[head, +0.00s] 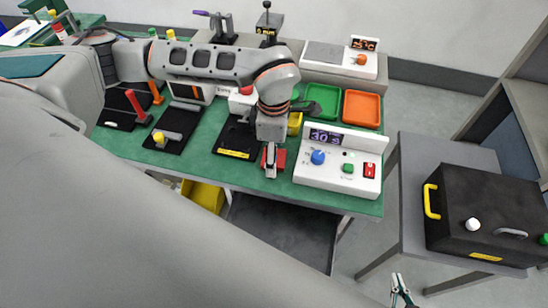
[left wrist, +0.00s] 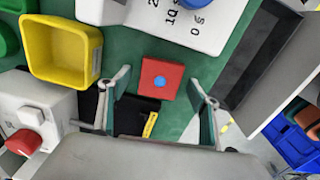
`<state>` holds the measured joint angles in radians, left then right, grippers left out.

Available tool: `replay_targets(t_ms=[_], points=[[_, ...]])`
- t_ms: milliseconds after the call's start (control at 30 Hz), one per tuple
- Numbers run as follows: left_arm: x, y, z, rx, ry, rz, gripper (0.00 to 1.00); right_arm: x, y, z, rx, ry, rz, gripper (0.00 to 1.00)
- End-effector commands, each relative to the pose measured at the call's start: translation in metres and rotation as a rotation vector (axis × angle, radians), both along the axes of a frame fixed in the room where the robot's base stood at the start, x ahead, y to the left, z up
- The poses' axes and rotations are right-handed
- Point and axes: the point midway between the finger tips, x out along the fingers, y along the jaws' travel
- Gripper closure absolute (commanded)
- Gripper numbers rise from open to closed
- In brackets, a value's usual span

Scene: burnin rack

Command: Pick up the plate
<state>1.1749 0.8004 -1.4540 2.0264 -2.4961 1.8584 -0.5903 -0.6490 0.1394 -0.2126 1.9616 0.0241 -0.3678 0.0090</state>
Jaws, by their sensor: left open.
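A square red plate (left wrist: 160,74) with a blue round spot in its middle lies on the green bench top, seen in the left wrist view. In the head view the red plate (head: 281,159) is partly hidden by my left gripper (head: 271,163). In the left wrist view my left gripper (left wrist: 158,97) is open, its fingers apart with nothing between the tips, and the plate appears just beyond them. I cannot tell the height gap. My right gripper (head: 401,292) shows small at the bottom of the head view, away from the bench; its opening is unclear.
A white control box (head: 335,177) with a blue knob stands right of the plate. A black fixture (head: 231,152) is to its left. Yellow (left wrist: 62,47), green (head: 323,99) and orange (head: 361,109) bins sit behind. A black case (head: 475,193) stands on a grey side table.

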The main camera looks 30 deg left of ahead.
Motion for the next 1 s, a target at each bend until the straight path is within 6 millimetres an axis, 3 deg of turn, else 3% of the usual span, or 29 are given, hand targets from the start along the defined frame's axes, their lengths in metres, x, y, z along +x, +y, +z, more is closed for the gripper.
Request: replay_targets(t_ms=[67, 233, 667, 867, 1000], points=[[0.000, 0.000, 0.000, 0.000, 0.000, 0.000, 0.38, 0.000, 0.000, 0.000, 0.000, 0.000, 0.000, 1.00], [0.000, 0.000, 0.000, 0.000, 0.000, 0.000, 0.79, 0.000, 0.000, 0.000, 0.000, 0.000, 0.000, 1.00], [0.000, 0.000, 0.004, 0.000, 0.000, 0.000, 0.79, 0.000, 0.000, 0.000, 0.000, -0.001, 0.000, 1.00], [0.001, 0.000, 0.024, 0.000, -0.004, 0.000, 0.79, 0.001, 0.000, 0.001, 0.000, -0.001, 0.000, 1.00], [0.002, 0.000, 0.052, -0.001, -0.007, -0.001, 0.79, 0.001, 0.000, 0.002, 0.000, -0.002, -0.001, 1.00]])
